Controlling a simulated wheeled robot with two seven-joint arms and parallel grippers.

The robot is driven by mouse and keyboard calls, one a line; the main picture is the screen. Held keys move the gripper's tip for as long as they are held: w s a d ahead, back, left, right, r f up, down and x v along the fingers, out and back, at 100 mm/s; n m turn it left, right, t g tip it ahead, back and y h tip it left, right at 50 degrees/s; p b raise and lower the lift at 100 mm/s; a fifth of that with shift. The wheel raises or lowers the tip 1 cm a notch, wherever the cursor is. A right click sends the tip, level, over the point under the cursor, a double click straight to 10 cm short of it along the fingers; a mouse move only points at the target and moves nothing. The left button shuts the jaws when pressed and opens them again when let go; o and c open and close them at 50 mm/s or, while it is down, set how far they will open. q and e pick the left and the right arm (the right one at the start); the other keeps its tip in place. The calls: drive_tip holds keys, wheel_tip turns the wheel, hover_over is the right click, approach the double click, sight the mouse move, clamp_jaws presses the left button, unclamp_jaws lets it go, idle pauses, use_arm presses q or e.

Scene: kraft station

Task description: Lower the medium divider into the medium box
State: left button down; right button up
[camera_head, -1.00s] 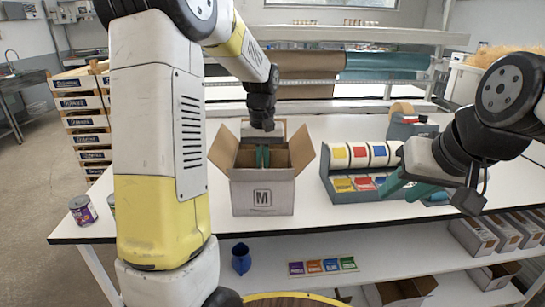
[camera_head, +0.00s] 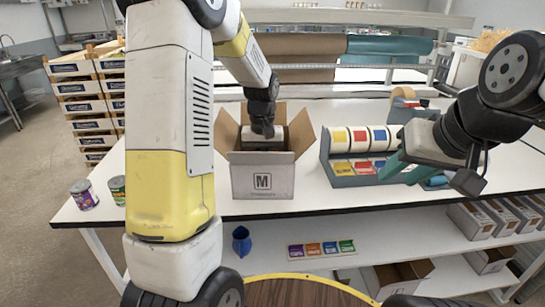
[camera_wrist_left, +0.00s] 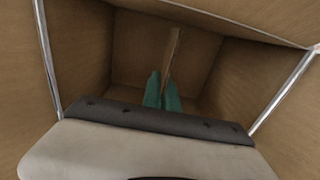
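The medium box (camera_head: 262,181), a grey-white carton marked M, stands open on the white table with its flaps spread. My left gripper (camera_wrist_left: 162,92) reaches down inside it; in the head view the box's front wall hides its fingers. In the left wrist view its teal fingers are close together around the thin brown edge of the medium divider (camera_wrist_left: 173,55). The divider stands between the box walls. Its lower end is hidden. My right gripper (camera_head: 402,170) is open and empty, in front of the label rack at the right.
A grey rack (camera_head: 361,158) with coloured label rolls stands right of the box. Two cans (camera_head: 84,194) stand at the table's left end. The table left of the box is mostly clear.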

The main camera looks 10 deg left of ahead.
use_arm(q)
drive_tip(key=shift+f, duration=0.1)
drive_tip(key=c, duration=1.6)
unclamp_jaws()
drive_tip(key=shift+r, duration=7.05)
drive_tip(key=s+r+t, duration=0.1)
drive_tip(key=s, duration=0.2)
drive_tip(key=s+r+m+t+h, duration=0.1)
drive_tip(key=s+r, duration=0.1)
drive_tip(key=s, duration=0.2)
drive_tip(key=s+r+t, duration=0.1)
drive_tip(key=s, duration=0.3)
drive_tip(key=shift+s+d+r, duration=0.15)
drive_tip(key=shift+r, duration=0.25)
drive_tip(key=s+t, duration=0.1)
drive_tip(key=s, duration=0.2)
drive_tip(key=s+d+f+m+t, duration=0.1)
drive_tip(key=s, duration=0.2)
drive_tip(key=s+t+h, duration=0.1)
drive_tip(key=s, duration=0.3)
drive_tip(key=shift+d+f+m, duration=0.15)
drive_tip(key=shift+f+m, duration=0.15)
drive_tip(key=shift+m, duration=0.1)
